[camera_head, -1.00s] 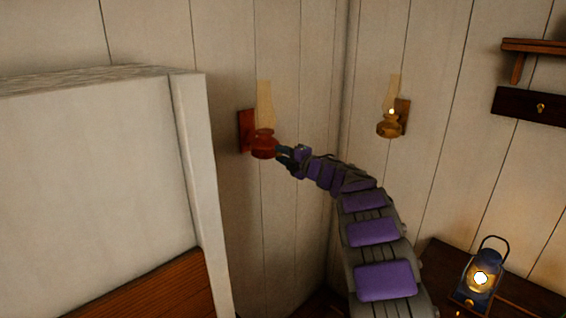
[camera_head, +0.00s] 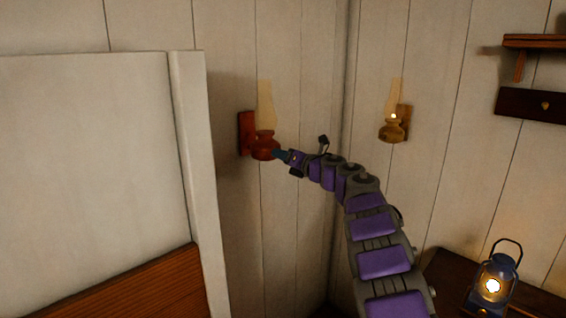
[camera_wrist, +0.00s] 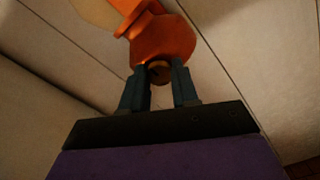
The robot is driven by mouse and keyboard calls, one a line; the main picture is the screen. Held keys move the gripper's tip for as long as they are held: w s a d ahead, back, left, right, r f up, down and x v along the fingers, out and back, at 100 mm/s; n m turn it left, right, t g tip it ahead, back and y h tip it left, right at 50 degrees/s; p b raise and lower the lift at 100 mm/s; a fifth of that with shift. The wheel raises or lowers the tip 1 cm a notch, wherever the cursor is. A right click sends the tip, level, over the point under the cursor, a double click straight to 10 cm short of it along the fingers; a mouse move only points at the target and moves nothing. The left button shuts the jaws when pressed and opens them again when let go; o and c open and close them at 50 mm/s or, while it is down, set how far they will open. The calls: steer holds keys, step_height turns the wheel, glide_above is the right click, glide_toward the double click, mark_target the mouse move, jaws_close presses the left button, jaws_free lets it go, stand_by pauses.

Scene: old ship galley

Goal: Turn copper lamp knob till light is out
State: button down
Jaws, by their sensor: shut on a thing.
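The copper lamp (camera_head: 264,146) hangs on a red-brown wooden bracket (camera_head: 246,133) on the plank wall, left of the corner. Its glass chimney (camera_head: 265,104) is pale, and I see no bright flame point in it. My gripper (camera_head: 280,155) reaches it from the right. In the wrist view the lamp's orange body (camera_wrist: 163,42) is above, and its small round knob (camera_wrist: 159,72) sits between the two fingers of my gripper (camera_wrist: 161,82). The fingers are shut on the knob. In the head view the knob is hidden by the fingers.
A brass lamp (camera_head: 393,130) with a bright point hangs right of the corner. A lit blue lantern (camera_head: 494,278) stands on a dark table (camera_head: 447,272) at lower right. A large white panel (camera_head: 90,150) fills the left. A shelf (camera_head: 540,42) is at upper right.

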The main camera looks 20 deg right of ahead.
steer(key=shift+d+f+n, duration=0.1)
steer(key=shift+d+n, duration=0.05)
steer(key=shift+n, duration=4.05)
steer(key=c, duration=0.8)
jaws_free()
steer(key=shift+d, duration=0.1)
steer(key=shift+c, duration=0.2)
